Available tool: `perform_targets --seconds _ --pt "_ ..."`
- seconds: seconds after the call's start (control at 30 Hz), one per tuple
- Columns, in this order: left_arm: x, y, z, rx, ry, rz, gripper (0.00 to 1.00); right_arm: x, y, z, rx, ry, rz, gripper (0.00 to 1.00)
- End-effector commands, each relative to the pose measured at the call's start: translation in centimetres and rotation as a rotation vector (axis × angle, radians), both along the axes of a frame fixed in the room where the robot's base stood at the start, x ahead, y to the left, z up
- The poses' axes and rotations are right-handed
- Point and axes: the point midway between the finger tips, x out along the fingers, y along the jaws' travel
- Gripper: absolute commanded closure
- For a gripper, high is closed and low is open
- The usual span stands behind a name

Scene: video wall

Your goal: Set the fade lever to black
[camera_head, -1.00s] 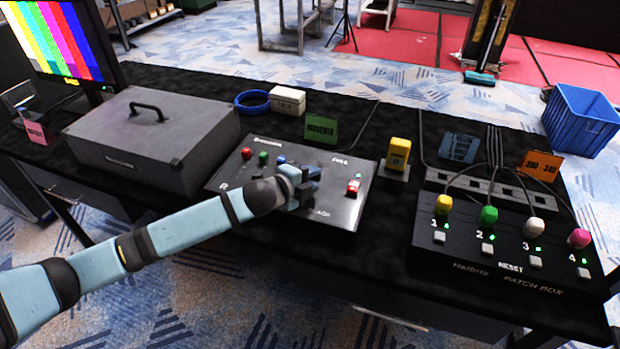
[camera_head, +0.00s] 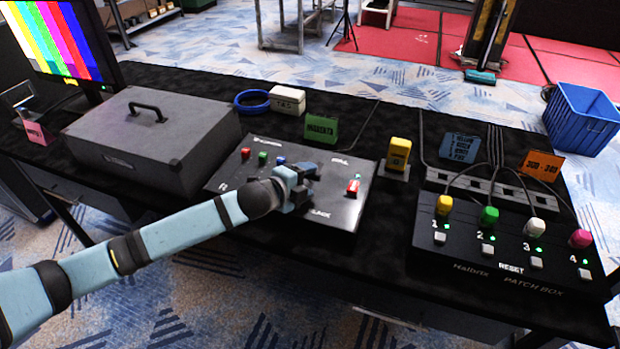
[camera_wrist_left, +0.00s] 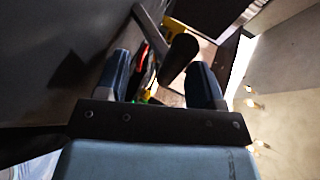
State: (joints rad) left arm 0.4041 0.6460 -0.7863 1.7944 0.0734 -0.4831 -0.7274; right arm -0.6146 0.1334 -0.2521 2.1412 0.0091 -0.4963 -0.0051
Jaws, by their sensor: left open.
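The black switcher panel (camera_head: 341,211) lies on the table, with a white label at its far edge and a "BLACK" label near its front edge, partly covered by my gripper. My left gripper (camera_head: 312,185) is over the middle of this panel, open, and hides the fade lever in the head view. In the left wrist view, a dark lever-like part with a rounded end (camera_wrist_left: 180,57) shows between and beyond the open fingers of my left gripper (camera_wrist_left: 162,77). I cannot tell whether they touch it. My right gripper is not in view.
A red switch (camera_head: 353,187) stands right of my gripper. Several coloured knobs, including a green one (camera_head: 262,158), stand to its left. A grey case (camera_head: 140,150) is left of the panel. A yellow device (camera_head: 399,155) and the patch box (camera_head: 470,262) are to the right.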

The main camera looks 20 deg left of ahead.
Motion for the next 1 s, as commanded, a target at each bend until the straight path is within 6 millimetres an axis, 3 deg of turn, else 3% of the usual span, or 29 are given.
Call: perform_targets --seconds 0.3,0.5,0.7,1.0 --pt "-6.2 3.0 2.4 0.004 0.002 -0.001 0.38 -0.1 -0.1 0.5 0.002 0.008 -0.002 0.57" --pt "-9.1 4.4 3.4 0.002 0.001 -0.001 0.38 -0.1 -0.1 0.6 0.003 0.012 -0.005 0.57" --pt "-10.3 5.0 4.0 0.001 0.0 0.0 0.38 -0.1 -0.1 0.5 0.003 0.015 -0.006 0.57" --pt "-10.4 5.0 4.0 0.001 0.0 -0.001 0.38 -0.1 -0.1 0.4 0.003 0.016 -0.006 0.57"
